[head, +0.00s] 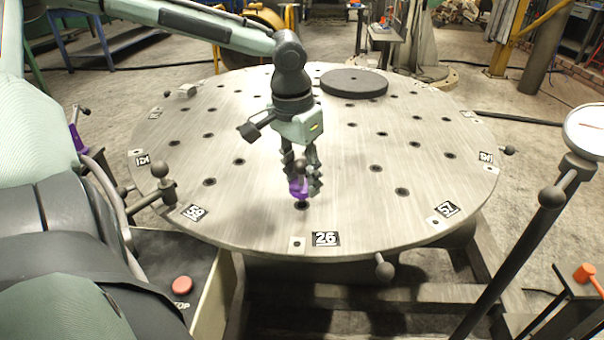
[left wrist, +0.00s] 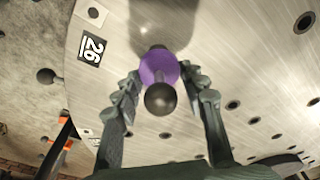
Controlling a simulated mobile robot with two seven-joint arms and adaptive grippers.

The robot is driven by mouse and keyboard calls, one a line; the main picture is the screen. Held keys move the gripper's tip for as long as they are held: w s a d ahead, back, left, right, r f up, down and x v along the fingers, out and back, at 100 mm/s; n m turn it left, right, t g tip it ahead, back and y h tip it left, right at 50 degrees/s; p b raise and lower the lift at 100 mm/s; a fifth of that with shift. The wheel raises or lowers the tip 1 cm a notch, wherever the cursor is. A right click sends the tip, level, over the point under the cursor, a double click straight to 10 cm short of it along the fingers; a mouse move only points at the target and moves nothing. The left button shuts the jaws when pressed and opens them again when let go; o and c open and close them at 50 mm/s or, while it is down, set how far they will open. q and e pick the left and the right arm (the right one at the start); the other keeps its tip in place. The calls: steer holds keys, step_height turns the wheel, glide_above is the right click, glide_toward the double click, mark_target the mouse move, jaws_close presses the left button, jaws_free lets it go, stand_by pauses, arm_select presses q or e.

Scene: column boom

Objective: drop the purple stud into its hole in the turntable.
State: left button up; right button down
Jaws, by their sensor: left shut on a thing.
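The purple stud (head: 299,188) has a purple collar and a dark ball on top. It stands roughly upright near the front of the round metal turntable (head: 330,222), behind the label 26. My left gripper (head: 302,178) points down and is shut on the stud. A dark hole (head: 302,205) shows directly below the stud in the head view. In the left wrist view the purple collar (left wrist: 158,66) and ball sit between the two fingers (left wrist: 163,95). The collar hides the spot beneath, so I cannot tell whether the stud's lower end is in a hole. My right gripper is not in view.
A dark round disc (head: 354,83) lies on the turntable's far side. Ball-ended knobs (head: 384,267) stick out around the rim. A red stop button (head: 181,285) is at the front left, and a dial gauge on a post (head: 590,130) stands at the right.

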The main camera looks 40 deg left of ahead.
mark_target(302, 159)
arm_select(q)
steer(key=shift+f+b, duration=1.1)
steer(key=shift+f, duration=0.85)
steer(key=shift+r, duration=0.1)
steer(key=o, duration=0.9)
step_height(302, 159, up, 3)
steer(key=p, duration=0.3)
steer(key=shift+r+p, duration=0.4)
steer(key=shift+r, duration=1.85)
steer(key=shift+o, duration=0.3)
